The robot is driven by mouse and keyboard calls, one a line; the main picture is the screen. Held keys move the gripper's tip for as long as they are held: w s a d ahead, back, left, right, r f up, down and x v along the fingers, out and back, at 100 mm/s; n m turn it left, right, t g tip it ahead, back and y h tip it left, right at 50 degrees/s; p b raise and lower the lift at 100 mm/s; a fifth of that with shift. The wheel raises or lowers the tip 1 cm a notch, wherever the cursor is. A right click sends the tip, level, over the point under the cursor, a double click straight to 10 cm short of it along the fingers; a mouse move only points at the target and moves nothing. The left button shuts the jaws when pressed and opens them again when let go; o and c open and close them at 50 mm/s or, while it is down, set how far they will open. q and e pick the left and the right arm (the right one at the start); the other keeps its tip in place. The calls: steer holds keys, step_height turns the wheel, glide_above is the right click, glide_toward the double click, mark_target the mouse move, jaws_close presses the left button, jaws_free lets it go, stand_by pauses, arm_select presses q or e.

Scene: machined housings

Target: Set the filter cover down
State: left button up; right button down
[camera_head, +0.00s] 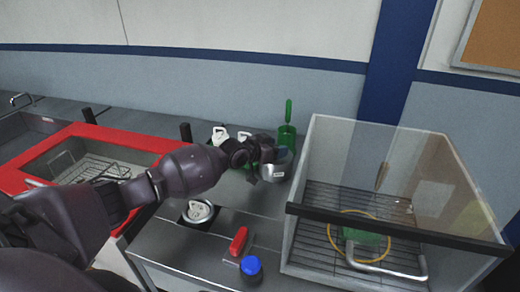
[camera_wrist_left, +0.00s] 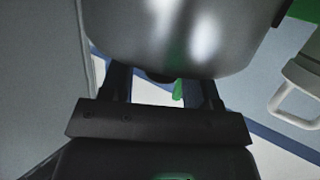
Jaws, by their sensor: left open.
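A silver round metal part (camera_head: 281,169) with a small label stands at the back of the grey bench; I take it to be the filter cover, but cannot be sure. My left gripper (camera_head: 262,165) is at its left side and hides part of it. In the left wrist view the shiny silver body (camera_wrist_left: 180,35) fills the top, in front of the finger ends. The left gripper (camera_wrist_left: 163,88) is open there, its two dark fingers apart. Whether they touch the silver part cannot be told. My right gripper is not in view.
White parts (camera_head: 221,135) and a green holder (camera_head: 287,135) stand at the back. A round white-topped part (camera_head: 199,211), a red object (camera_head: 239,241) and a blue-capped jar (camera_head: 251,267) are nearer. A clear-walled box (camera_head: 335,150) is right; a red-rimmed basin (camera_head: 100,130) is left.

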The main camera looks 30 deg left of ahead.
arm_select(q)
steer(key=v, duration=1.1)
steer(key=shift+s+p, duration=0.2)
steer(key=shift+p, duration=0.2)
steer(key=shift+a, duration=0.1)
